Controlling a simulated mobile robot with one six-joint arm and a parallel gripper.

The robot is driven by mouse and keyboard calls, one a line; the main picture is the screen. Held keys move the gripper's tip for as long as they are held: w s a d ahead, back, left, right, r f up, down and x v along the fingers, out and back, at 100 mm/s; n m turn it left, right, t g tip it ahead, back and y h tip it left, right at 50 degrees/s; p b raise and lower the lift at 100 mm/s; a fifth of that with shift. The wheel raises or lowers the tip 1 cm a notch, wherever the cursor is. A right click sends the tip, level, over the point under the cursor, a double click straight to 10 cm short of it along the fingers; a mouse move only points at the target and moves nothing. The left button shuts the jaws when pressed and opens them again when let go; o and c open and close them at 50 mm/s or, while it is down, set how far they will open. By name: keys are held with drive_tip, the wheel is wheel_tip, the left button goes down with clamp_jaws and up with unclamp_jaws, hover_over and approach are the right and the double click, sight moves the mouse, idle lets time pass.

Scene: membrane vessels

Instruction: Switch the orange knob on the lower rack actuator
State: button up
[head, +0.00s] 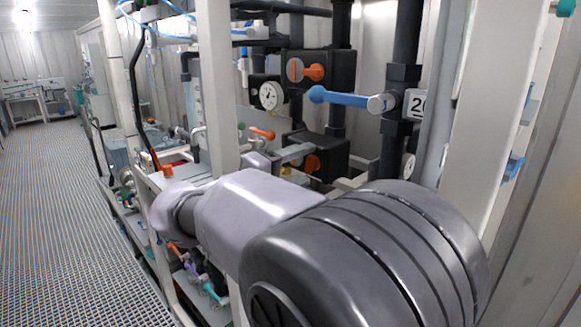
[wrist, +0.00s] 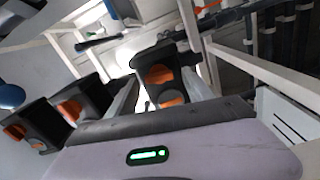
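In the head view, the lower actuator (head: 335,150) is a black box with an orange knob (head: 309,164), partly hidden behind a light grey bar that looks like a finger of my gripper. The upper actuator (head: 340,75) has its own orange knob (head: 314,72), in plain view. In the wrist view, my gripper (wrist: 160,80) is open, its two pale fingers well apart. A black actuator (wrist: 148,58) with orange parts (wrist: 159,75) shows between and beyond the fingers. No contact is visible, and I cannot tell the remaining distance.
A blue-handled valve (head: 345,99) and a round gauge (head: 268,96) are near the upper actuator. White frame posts (head: 218,80) and dark pipes (head: 405,60) crowd the rack. More black actuators (wrist: 85,97) lie left in the wrist view. The grated walkway (head: 70,220) is clear.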

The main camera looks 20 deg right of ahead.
drive_tip(key=shift+a, duration=0.1)
drive_tip(key=p+v, duration=0.3)
drive_tip(key=v, duration=1.4)
drive_tip(key=shift+s+a, duration=0.1)
